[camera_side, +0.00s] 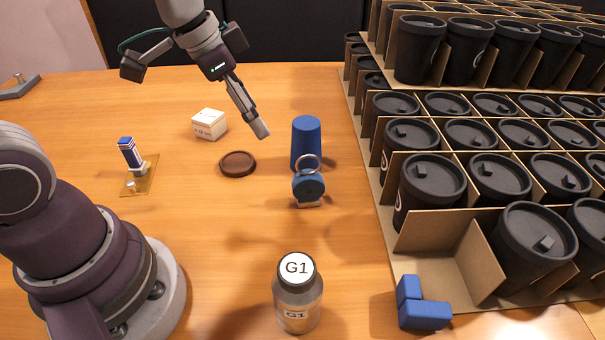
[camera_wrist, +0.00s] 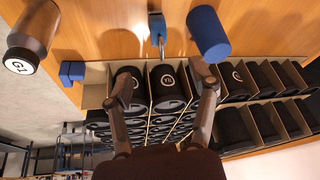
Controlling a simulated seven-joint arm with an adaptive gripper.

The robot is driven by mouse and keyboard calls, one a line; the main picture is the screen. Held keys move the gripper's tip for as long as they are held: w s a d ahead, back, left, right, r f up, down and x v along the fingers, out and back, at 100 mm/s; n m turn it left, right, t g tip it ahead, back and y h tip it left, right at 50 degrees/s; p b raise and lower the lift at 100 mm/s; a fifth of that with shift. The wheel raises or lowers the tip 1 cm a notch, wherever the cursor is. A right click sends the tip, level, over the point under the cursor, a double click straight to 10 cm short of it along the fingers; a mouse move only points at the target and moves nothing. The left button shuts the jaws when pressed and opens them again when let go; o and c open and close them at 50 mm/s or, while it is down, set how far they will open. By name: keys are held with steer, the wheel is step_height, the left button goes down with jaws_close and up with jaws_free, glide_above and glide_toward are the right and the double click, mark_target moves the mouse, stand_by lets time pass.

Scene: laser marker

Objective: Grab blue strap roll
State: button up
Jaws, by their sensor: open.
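A small blue roll with a metal ring (camera_side: 309,186), which looks like the strap roll, stands on the wooden table just in front of a taller blue cylinder (camera_side: 306,143). In the wrist view the roll (camera_wrist: 156,27) is at the top middle, with its ring and the blue cylinder (camera_wrist: 208,33) to its right. My gripper (camera_side: 196,99) is open and empty, above the table to the upper left of the roll. In the wrist view its two fingers (camera_wrist: 164,78) are spread wide, with cups seen beyond them. The gripper is clear of the roll.
Cardboard crates of black lidded cups (camera_side: 470,134) fill the right side. A G1 bottle (camera_side: 298,300) and blue blocks (camera_side: 423,312) are at the front. A brown round dish (camera_side: 238,164), white box (camera_side: 209,124) and small blue-white item (camera_side: 130,154) lie left.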

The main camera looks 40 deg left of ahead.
mark_target(304, 174)
steer(key=w+d+f+m, duration=0.1)
steer(key=w+f, duration=0.1)
steer(key=f, duration=0.3)
steer(key=w+d+f+m+h, duration=0.1)
steer(key=w+f, duration=0.1)
steer(key=f, duration=0.3)
steer(key=w+d+f+m, duration=0.1)
steer(key=w+f, duration=0.2)
steer(key=f, duration=0.2)
steer(key=shift+w+d+g+h, duration=0.1)
steer(key=shift+d+g+h, duration=0.05)
steer(key=shift+g+h, duration=0.2)
jaws_close()
